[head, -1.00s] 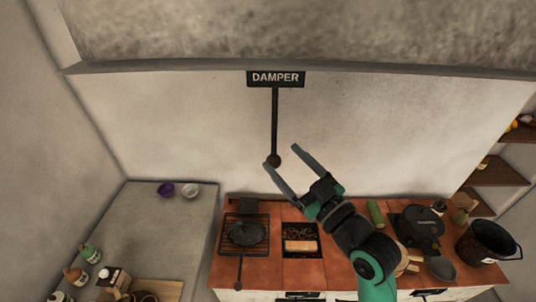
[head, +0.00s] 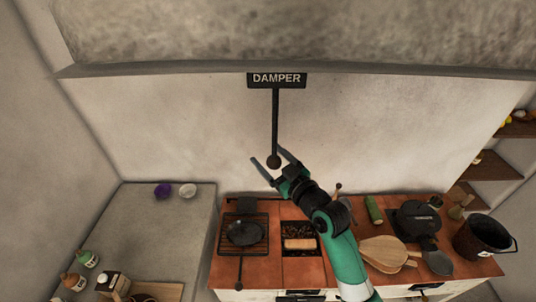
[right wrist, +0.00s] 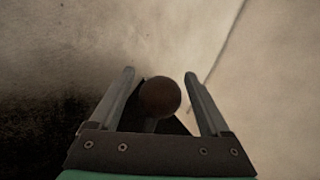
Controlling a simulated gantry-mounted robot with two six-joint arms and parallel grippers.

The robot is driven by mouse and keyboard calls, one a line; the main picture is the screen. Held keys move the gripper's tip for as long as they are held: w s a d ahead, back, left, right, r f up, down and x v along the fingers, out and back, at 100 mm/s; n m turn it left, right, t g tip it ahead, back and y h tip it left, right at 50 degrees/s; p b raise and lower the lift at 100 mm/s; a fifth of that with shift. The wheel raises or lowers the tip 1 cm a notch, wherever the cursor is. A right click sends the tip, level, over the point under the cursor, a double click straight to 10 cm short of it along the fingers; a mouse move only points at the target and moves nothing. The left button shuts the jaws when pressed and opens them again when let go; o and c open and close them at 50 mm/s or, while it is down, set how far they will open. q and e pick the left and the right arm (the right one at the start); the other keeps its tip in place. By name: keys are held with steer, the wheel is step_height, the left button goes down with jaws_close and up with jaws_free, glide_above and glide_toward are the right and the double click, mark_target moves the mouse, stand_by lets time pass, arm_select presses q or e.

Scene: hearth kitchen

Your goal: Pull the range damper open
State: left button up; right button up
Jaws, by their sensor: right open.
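The damper is a dark rod (head: 275,120) hanging from a sign plate (head: 277,80) that reads DAMPER, with a round knob (head: 274,162) at its lower end. My right gripper (head: 268,160) is open, with its fingers pointing up at the knob. In the right wrist view, the brown knob (right wrist: 160,97) shows between the two open fingers (right wrist: 160,85), with a gap on each side. The fingers are not closed on it. My left gripper is not in view.
Below is a tiled range top with a grate and pan (head: 244,233), an open firebox (head: 299,240), wooden boards (head: 383,252), a black pot (head: 420,220) and a dark bucket (head: 483,238). The wall around the rod is clear.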

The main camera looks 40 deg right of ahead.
steer(key=shift+w, duration=0.3)
jaws_close()
stand_by(0.4)
